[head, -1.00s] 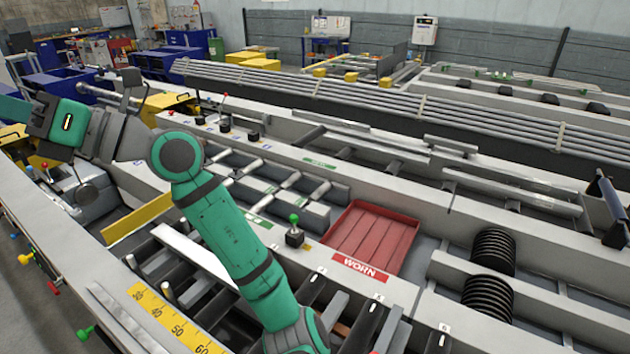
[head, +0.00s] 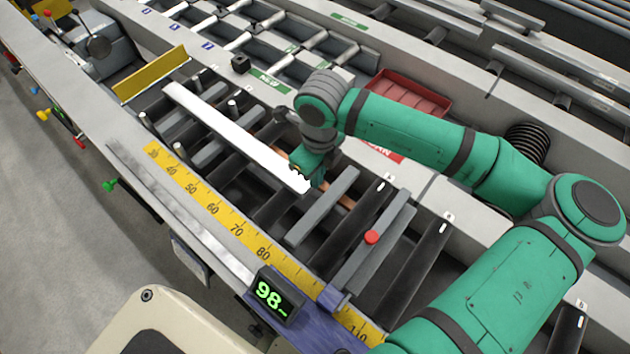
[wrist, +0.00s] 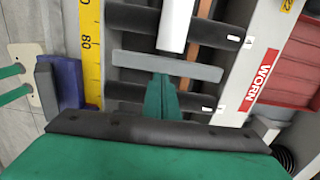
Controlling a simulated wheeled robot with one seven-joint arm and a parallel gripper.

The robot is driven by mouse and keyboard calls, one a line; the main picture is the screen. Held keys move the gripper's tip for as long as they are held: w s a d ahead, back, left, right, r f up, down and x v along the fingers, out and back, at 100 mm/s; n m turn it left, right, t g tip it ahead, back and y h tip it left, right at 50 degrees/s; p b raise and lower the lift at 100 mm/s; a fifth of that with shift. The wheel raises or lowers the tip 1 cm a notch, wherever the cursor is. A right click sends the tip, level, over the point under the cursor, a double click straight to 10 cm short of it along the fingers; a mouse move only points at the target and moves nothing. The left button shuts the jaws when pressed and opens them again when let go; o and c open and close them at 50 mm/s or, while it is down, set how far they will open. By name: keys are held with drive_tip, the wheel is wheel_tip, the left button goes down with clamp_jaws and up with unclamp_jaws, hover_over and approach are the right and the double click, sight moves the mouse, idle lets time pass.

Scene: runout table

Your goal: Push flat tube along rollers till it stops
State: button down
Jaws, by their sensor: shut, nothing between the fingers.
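The flat tube (head: 235,135) is a long, white, flat bar lying across the dark rollers (head: 270,205), beside the yellow scale. One end points toward the yellow plate (head: 150,75) at the far left. Its near end is by my gripper (head: 303,180). In the wrist view the tube (wrist: 175,25) runs up out of the picture, and its near end lies just ahead of my gripper (wrist: 162,78). The green fingers are together and empty. A small gap seems to show between fingertips and tube; contact is unclear.
A yellow scale (head: 212,208) runs along the near rail, with a display reading 98 (head: 275,295) on a blue block. A grey bar with a red knob (head: 372,237) lies right of the tube. A red WORN tray (head: 412,95) stands behind my arm.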

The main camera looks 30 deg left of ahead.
drive_tip(key=f, duration=0.3)
drive_tip(key=d+f, duration=0.1)
drive_tip(key=f, duration=0.2)
drive_tip(key=d+f, duration=0.1)
drive_tip(key=f, duration=0.3)
drive_tip(key=shift+w+d, duration=0.15)
drive_tip(key=shift+w, duration=0.05)
drive_tip(key=a, duration=0.3)
drive_tip(key=shift+w+a+f, duration=0.1)
drive_tip(key=shift+w+f, duration=0.05)
drive_tip(key=shift+f, duration=0.15)
drive_tip(key=shift+w+a, duration=0.15)
drive_tip(key=shift+a, duration=0.5)
drive_tip(key=shift+w, duration=0.1)
